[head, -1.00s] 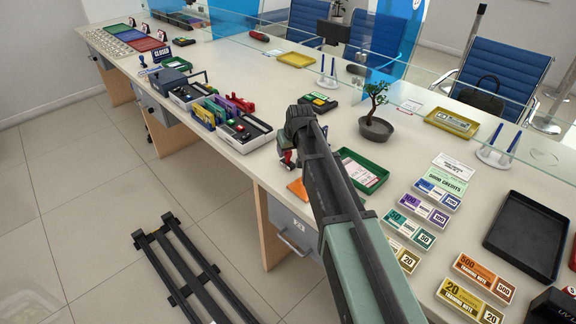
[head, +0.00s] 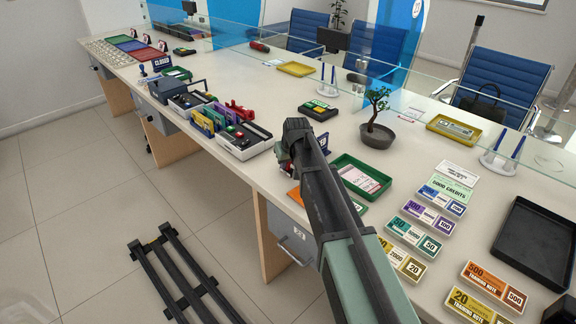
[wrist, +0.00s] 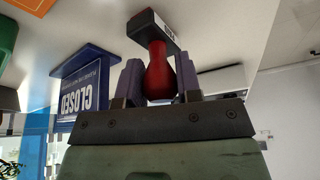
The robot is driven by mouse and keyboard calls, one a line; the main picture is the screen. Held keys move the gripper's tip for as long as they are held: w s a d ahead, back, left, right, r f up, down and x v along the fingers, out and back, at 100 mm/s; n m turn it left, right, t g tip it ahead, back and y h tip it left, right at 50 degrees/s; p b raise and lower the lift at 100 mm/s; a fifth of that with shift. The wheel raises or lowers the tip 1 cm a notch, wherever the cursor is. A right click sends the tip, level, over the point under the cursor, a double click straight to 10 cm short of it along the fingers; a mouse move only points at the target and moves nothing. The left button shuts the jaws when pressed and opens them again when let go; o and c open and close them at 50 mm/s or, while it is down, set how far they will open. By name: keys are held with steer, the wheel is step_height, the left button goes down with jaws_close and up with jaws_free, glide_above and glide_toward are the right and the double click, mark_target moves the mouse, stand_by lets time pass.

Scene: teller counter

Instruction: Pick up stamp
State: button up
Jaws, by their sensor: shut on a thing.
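The stamp (wrist: 158,72) has a red, bulb-shaped handle and a dark base with a white label. In the wrist view its handle stands between the two grey fingers of my gripper (wrist: 160,84), which are shut on it. Its base points away from the gripper, towards the counter. I cannot tell whether the base touches the counter. In the head view my arm hides most of the gripper (head: 286,166) and the stamp. A blue CLOSED sign (wrist: 84,88) stands close beside the gripper in the wrist view.
A green tray (head: 384,190) with paper lies right of my arm. An orange item (head: 294,196) lies by the front edge. Left of the gripper is a box of coloured stamps (head: 240,148). Banknote stacks (head: 425,218), a potted bonsai (head: 377,136) and a glass screen bound the area.

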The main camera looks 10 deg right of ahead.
step_height(320, 180, up, 20)
steer(key=p, duration=2)
